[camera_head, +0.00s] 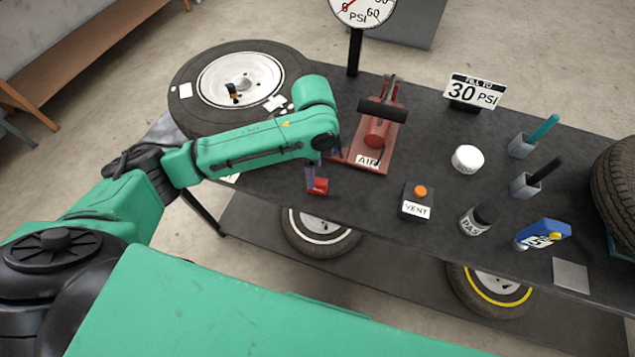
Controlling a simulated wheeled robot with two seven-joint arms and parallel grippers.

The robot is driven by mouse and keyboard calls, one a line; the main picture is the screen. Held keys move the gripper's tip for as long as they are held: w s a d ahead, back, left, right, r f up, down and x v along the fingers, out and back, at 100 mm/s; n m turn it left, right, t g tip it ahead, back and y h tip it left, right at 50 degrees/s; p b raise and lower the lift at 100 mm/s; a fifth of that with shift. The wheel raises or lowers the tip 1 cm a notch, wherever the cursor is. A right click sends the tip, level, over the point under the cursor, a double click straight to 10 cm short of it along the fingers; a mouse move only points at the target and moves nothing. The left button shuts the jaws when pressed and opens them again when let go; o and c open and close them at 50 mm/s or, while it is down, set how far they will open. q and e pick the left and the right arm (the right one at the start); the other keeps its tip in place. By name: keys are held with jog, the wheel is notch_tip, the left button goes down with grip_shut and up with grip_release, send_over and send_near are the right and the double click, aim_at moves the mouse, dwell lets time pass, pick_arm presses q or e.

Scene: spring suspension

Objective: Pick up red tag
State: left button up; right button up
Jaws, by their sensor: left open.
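A small red piece, which looks like the red tag (319,186), is near the front edge of the dark table, left of the vent box. My left arm reaches in from the left over the table, and its wrist bends down just above the red piece. My left gripper (311,176) is mostly hidden under the wrist. It is open, with its tip close beside the red piece. I cannot tell whether they touch. My right gripper is out of view.
A red foot pump marked AIR (374,135) stands just behind. A black vent box (418,201) with an orange button is to the right. A wheel (240,84) lies at the left. A 30 PSI sign (474,92), white cap (467,159) and blue tool (543,234) stand farther right.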

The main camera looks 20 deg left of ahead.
aim_at(317, 181)
pick_arm(q)
jog(key=f, duration=0.2)
jog(key=f+p, duration=0.1)
jog(key=f, duration=0.4)
jog(key=shift+w+d+p, duration=0.2)
jog(key=shift+d+p, duration=0.1)
jog(key=shift+p, duration=0.1)
jog(key=shift+f, duration=0.45)
grip_shut()
